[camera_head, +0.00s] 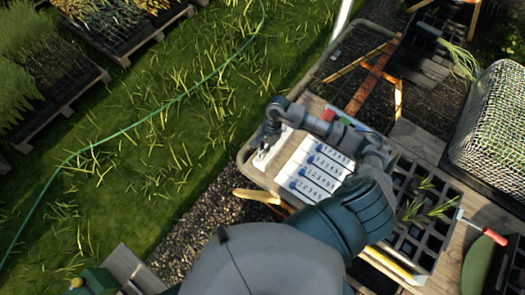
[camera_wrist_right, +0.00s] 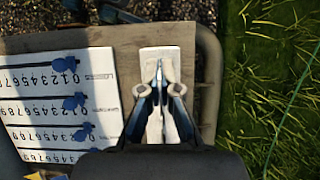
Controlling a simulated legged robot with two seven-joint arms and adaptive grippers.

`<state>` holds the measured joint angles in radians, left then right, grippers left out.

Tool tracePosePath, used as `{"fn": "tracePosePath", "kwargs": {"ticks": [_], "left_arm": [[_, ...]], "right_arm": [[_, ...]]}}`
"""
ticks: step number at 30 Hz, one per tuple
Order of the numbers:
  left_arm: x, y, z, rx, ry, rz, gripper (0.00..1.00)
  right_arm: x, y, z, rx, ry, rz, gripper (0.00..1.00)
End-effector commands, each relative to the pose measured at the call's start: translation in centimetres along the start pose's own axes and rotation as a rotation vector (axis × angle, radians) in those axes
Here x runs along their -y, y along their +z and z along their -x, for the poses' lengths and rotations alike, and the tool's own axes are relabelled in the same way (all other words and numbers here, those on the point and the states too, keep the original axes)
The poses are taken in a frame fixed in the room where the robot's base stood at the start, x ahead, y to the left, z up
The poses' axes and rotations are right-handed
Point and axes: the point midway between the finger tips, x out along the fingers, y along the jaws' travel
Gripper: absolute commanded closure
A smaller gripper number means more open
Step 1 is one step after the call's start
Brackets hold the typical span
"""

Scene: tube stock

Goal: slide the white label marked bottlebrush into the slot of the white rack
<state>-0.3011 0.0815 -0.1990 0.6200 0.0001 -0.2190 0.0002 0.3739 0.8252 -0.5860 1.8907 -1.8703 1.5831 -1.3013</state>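The white rack (camera_head: 268,150) is a narrow pale block at the left end of the bench. In the right wrist view the rack (camera_wrist_right: 160,52) lies lengthwise under my right gripper (camera_wrist_right: 160,67). A thin dark line, which looks like the slot, runs along its middle. My right gripper (camera_head: 266,136) points down at the rack, its fingertips close together over the middle line. I cannot make out the bottlebrush label; whether it is between the fingertips or in the slot is hidden. My left gripper is not in view.
White boards (camera_head: 314,172) with rows of digits and blue sliders lie beside the rack. Beyond them is a black cell tray (camera_head: 418,215) with seedlings. The bench's rounded rim (camera_wrist_right: 211,70) is close by the rack, with grass beyond. A red-handled tool (camera_head: 494,236) lies far right.

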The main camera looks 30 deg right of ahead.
Motion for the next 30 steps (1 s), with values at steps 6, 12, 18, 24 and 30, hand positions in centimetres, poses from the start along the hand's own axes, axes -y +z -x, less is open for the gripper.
{"fn": "tracePosePath", "kwargs": {"ticks": [6, 12, 18, 24, 30], "left_arm": [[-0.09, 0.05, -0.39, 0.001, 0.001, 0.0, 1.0], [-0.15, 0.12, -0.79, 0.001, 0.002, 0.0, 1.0], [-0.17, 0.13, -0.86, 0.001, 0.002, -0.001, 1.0], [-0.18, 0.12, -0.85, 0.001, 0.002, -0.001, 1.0], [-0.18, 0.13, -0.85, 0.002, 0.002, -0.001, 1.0]], "right_arm": [[0.02, -0.11, -0.23, 0.0, 0.0, 0.0, 1.0], [0.01, -0.2, -0.44, -0.001, 0.0, 0.0, 1.0], [0.01, -0.19, -0.44, 0.0, 0.0, 0.0, 0.74], [0.0, -0.18, -0.45, 0.0, 0.0, 0.0, 0.65], [0.03, -0.23, -0.03, -0.001, -0.001, 0.0, 0.65]]}}
